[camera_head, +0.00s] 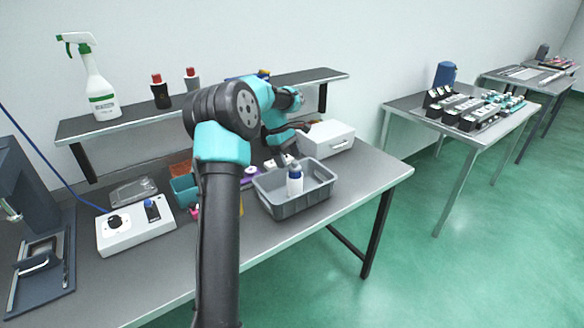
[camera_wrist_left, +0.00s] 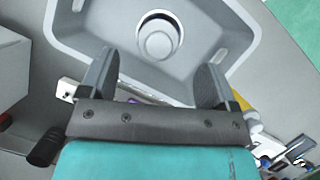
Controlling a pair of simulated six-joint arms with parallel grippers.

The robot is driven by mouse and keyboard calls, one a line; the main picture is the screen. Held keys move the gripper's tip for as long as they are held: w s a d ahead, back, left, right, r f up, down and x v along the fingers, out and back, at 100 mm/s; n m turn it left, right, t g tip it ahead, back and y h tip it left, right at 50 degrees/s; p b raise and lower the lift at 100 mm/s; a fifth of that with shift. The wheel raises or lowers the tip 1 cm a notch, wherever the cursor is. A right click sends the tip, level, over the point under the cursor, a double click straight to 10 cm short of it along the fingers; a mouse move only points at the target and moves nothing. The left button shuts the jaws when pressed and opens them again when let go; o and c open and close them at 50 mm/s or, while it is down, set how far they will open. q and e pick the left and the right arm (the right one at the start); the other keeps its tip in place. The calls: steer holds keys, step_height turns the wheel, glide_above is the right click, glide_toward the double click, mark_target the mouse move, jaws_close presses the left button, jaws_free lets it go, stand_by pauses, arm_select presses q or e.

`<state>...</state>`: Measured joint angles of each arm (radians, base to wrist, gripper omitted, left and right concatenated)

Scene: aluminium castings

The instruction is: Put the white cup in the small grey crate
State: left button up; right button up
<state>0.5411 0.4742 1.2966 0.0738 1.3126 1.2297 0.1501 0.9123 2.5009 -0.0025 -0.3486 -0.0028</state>
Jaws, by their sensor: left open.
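The small grey crate (camera_head: 279,209) stands near the table's front edge, right of centre; its floor and walls also show in the left wrist view (camera_wrist_left: 90,35). A white, round upright thing (camera_head: 294,186), taken as the white cup, stands inside the crate, with a bluish part near its top. From above in the left wrist view, the cup (camera_wrist_left: 174,38) shows a round rim. My left gripper (camera_head: 284,160) is over the crate's back side, apart from the cup. In the left wrist view its fingers (camera_wrist_left: 158,72) are spread and empty. My right gripper does not show.
A white box (camera_head: 328,138) stands behind the crate. Left of my arm are a teal bin (camera_head: 184,190) and a white control box (camera_head: 136,228). A shelf (camera_head: 130,122) with a spray bottle (camera_head: 98,85) runs along the back. Table right of the crate is clear.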

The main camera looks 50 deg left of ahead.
arm_select(q)
steer(key=v, duration=0.6)
steer(key=shift+r, duration=0.2)
steer(key=shift+a, duration=0.1)
